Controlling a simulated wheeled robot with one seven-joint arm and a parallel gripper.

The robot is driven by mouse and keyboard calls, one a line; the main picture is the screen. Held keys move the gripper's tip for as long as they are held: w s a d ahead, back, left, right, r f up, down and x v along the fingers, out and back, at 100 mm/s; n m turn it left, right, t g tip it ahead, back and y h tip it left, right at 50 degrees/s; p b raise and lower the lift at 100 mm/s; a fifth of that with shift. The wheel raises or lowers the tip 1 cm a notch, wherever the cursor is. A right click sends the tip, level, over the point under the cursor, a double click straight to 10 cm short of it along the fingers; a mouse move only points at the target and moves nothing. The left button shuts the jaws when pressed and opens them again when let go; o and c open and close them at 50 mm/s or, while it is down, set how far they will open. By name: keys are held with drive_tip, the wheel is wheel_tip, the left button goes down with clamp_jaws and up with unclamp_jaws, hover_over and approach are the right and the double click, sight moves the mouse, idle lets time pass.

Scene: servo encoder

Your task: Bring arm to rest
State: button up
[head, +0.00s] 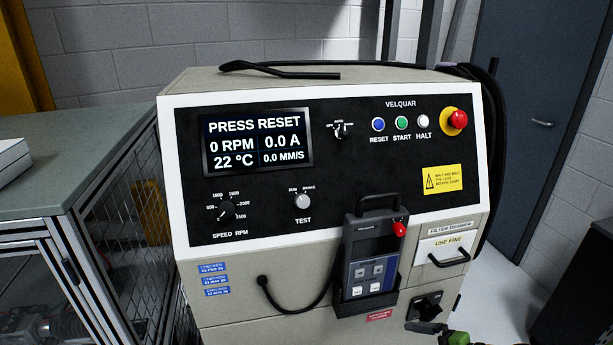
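What looks like the tip of my gripper (441,331) shows at the bottom edge, right of centre, as dark and green parts cut off by the frame. I cannot tell whether it is open or shut, or whether it holds anything. It appears in front of the lower right of a beige control cabinet (225,318), just below a black fitting (426,305). I cannot tell whether it touches the cabinet. The rest of my arm is out of view. The cabinet's screen (257,142) reads PRESS RESET, 0 RPM, 0.0 A, 22 °C and 0.0 MM/S.
A handheld pendant (372,262) sits in a holder on the cabinet front. A red knob (454,120) and RESET, START and HALT buttons (401,123) are on the upper right. A drawer handle (449,258) sticks out. A mesh-sided bench (80,155) stands at left.

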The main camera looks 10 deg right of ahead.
drive_tip(key=s+a+r+n+g+h+p, duration=0.1)
drive_tip(key=s+a+r+n+g+h, duration=0.15)
drive_tip(key=a+r+n, duration=0.4)
drive_tip(key=s+a+r+n+g+h+p, duration=0.1)
drive_tip(key=a+r+n+g+h, duration=0.25)
drive_tip(key=a+r, duration=0.45)
drive_tip(key=s+a+r+n+t+h+p, duration=0.1)
drive_tip(key=s+a+r+n, duration=0.3)
drive_tip(key=s+r, duration=0.6)
drive_tip(key=shift+s+r+n+t+p, duration=0.3)
drive_tip(key=shift+s+r+t+p, duration=0.1)
drive_tip(key=shift+s+t, duration=0.45)
drive_tip(key=shift+w, duration=0.1)
